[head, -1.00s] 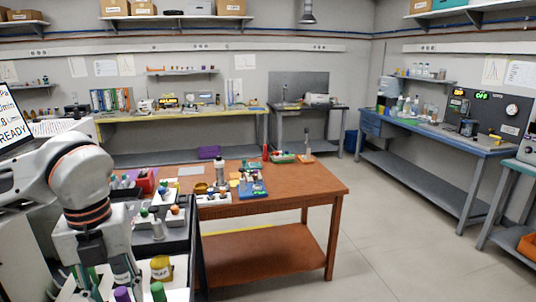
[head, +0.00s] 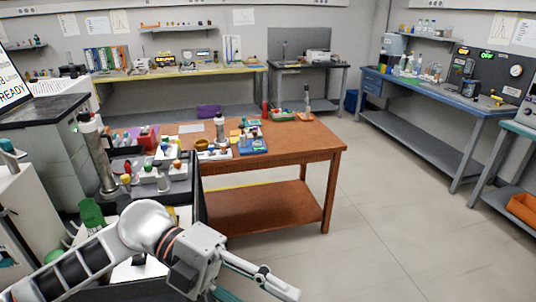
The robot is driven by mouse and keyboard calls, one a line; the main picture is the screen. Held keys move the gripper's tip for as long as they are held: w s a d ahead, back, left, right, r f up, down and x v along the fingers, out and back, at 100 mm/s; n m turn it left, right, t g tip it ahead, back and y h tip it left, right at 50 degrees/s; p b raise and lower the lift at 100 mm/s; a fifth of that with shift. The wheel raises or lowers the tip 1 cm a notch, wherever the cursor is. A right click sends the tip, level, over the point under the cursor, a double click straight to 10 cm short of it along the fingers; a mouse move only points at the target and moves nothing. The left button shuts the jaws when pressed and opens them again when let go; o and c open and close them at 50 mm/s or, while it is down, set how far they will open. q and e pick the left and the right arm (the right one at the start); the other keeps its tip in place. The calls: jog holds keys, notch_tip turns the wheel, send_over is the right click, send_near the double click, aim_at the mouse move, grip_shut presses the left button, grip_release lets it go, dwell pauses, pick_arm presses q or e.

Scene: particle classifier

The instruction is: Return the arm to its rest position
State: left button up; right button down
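My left arm comes in from the lower left and crosses the bottom of the head view. Its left gripper (head: 250,289) points to the lower right, in front of the wooden table's lower shelf and over the floor. One finger shows clearly, and the rest is cut off by the bottom edge, so its opening cannot be judged. I see nothing held in the visible part. My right arm and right gripper are not in view.
The brown wooden table (head: 300,150) holds bottles and small racks. A dark cart (head: 185,191) with vials stands left of it, behind my arm. A blue bench (head: 470,108) stands at the right. The floor (head: 390,225) between is clear.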

pick_arm(q)
jog(key=w+d+r+n+t+h, duration=0.1)
jog(key=w+r+n+t+h, duration=0.3)
jog(key=w+n+t+h, duration=0.45)
jog(key=w+a+f+n+t+y, duration=0.4)
jog(key=a+f+n+t+y, duration=0.1)
jog(key=f+n+t, duration=0.25)
jog(key=w+a+f+n+t+y, duration=0.45)
jog(key=f+n+t, duration=0.2)
jog(key=n, duration=0.25)
jog(key=s+a+f+n+y, duration=0.2)
jog(key=a+f+n+y, duration=0.15)
jog(key=f, duration=0.35)
jog(key=s+a+f+n+y, duration=0.1)
jog(key=a+f+n+y, duration=0.2)
jog(key=f, duration=0.5)
jog(key=s+a+f+n+g+y, duration=0.1)
jog(key=s+a+f+g+y, duration=0.3)
jog(key=s+f, duration=0.7)
notch_tip(320, 180, down, 3)
jog(key=shift+s+a+f+g, duration=0.1)
jog(key=shift+s+a+g, duration=0.2)
jog(key=shift+a+g, duration=0.45)
jog(key=shift+a+n, duration=0.2)
jog(key=shift+n, duration=0.05)
